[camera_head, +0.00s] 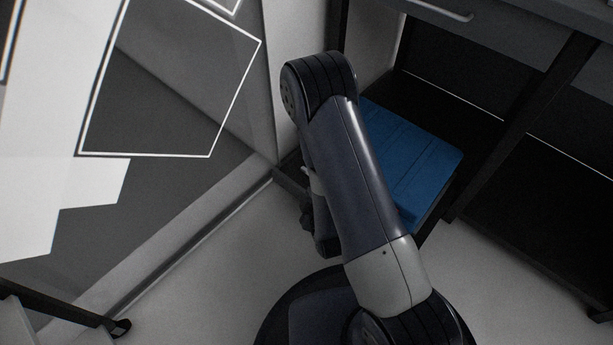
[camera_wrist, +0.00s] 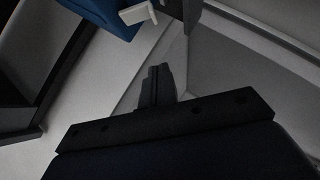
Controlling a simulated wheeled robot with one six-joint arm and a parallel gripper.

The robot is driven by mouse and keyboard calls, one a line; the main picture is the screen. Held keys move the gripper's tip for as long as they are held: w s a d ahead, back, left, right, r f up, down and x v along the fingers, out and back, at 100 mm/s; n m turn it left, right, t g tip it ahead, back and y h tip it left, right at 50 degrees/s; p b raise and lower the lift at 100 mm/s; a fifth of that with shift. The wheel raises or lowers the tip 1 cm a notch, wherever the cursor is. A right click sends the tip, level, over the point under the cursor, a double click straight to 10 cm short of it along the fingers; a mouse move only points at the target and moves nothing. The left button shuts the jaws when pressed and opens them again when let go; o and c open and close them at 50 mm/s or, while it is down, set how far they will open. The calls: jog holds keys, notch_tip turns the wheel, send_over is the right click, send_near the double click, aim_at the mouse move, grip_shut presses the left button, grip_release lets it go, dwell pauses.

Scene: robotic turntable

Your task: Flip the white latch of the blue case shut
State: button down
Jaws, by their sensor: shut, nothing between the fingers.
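The blue case (camera_head: 425,170) lies on the dark lower shelf, partly hidden behind my arm in the head view. Its corner (camera_wrist: 103,12) shows at the top of the wrist view. The white latch (camera_wrist: 138,14) juts out from the case's edge there, just above my fingers in the picture. My gripper (camera_wrist: 158,72) is shut and empty, its fingertips below the latch in the wrist view with a visible gap between them. In the head view my arm hides most of the latch side of the case.
The shelf unit's dark upright (camera_head: 510,130) stands right of the case, with a drawer (camera_head: 490,40) above. A glass-like panel (camera_head: 180,85) and its floor rail (camera_head: 190,245) run along the left. Pale floor (camera_head: 520,290) is clear at the lower right.

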dwell(0.4)
jog(key=b+x, duration=0.1)
jog(key=x, duration=0.3)
jog(key=d+f+b+x, duration=0.1)
jog(key=b+x, duration=0.1)
jog(key=x, duration=0.2)
jog(key=d+b+x, duration=0.1)
jog(key=x, duration=0.3)
jog(key=shift+s+f+b, duration=0.2)
jog(key=shift+b, duration=0.2)
jog(key=shift+w+d+f, duration=0.25)
jog(key=shift+w+d, duration=0.05)
jog(key=shift+f, duration=0.15)
